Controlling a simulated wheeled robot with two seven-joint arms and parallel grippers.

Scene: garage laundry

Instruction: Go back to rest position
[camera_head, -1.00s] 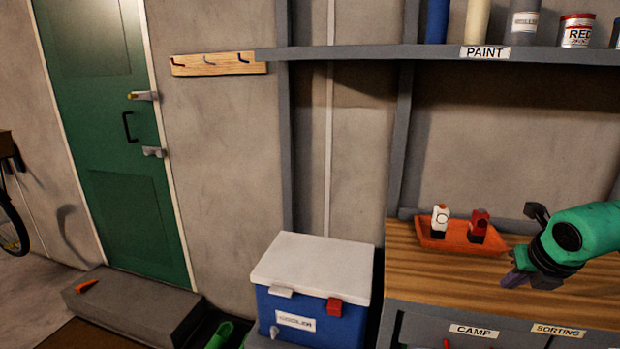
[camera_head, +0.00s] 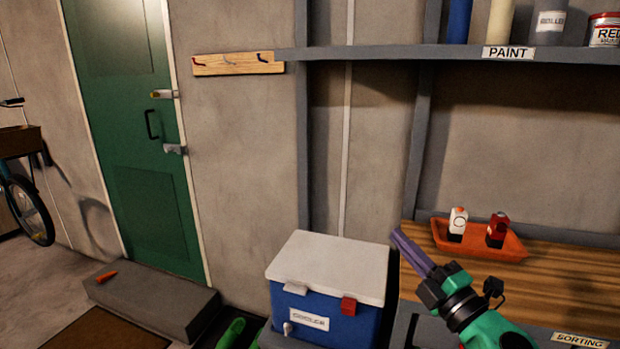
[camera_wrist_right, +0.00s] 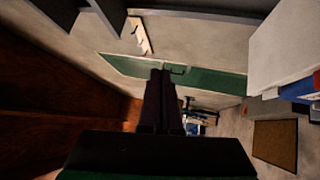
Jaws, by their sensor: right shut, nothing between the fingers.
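My right gripper (camera_head: 412,250) is in the head view, in front of the left end of the wooden workbench (camera_head: 560,283) and right of the cooler. Its purple fingers are together, with nothing between them, and point up and left. In the right wrist view the shut fingers (camera_wrist_right: 160,80) point toward the green door (camera_wrist_right: 210,80). My left gripper is not in view.
A blue cooler (camera_head: 318,318) with a white lid stands left of the bench. An orange tray (camera_head: 478,245) with a white and a red item sits on the bench. A paint shelf (camera_head: 450,55) runs above. A grey step (camera_head: 160,305) lies before the green door (camera_head: 130,130).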

